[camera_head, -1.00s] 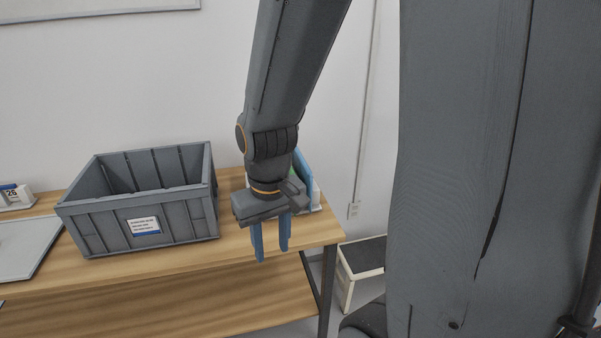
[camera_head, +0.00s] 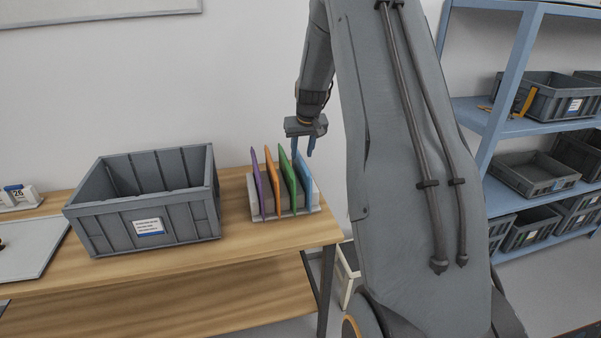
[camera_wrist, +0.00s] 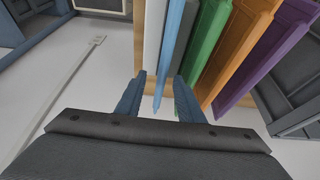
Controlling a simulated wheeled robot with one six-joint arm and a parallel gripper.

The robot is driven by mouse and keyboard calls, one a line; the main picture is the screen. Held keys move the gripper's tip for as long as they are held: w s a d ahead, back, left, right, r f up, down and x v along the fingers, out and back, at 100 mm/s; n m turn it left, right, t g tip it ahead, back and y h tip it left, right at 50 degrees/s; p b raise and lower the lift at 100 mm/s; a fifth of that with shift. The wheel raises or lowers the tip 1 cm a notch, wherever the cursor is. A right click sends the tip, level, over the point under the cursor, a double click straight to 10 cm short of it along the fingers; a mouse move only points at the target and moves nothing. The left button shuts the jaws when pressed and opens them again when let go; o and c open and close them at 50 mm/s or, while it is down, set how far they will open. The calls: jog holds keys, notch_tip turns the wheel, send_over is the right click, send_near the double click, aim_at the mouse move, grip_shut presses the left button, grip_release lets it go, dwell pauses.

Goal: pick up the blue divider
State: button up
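The blue divider (camera_head: 306,181) stands upright at the right end of a row of coloured dividers in a light rack (camera_head: 257,217) on the wooden table. In the wrist view the blue divider (camera_wrist: 170,45) points down into the gap between my fingers. In the wrist view my gripper (camera_wrist: 158,95) has a blue finger on each side of the divider's near end, with a gap visible.
A green divider (camera_head: 287,178) stands close to the left of the blue one, then an orange divider (camera_head: 271,175) and a purple divider (camera_head: 257,183). A grey crate (camera_head: 150,205) is left of the rack. A blue shelf (camera_head: 505,125) with grey bins stands at the right.

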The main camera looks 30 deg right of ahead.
aim_at(301, 176)
jog(key=p+x, duration=0.2)
jog(key=x, duration=0.5)
jog(key=shift+s+a+f+p, duration=0.15)
jog(key=shift+s+a+p, duration=0.1)
jog(key=shift+s+p, duration=0.1)
grip_shut()
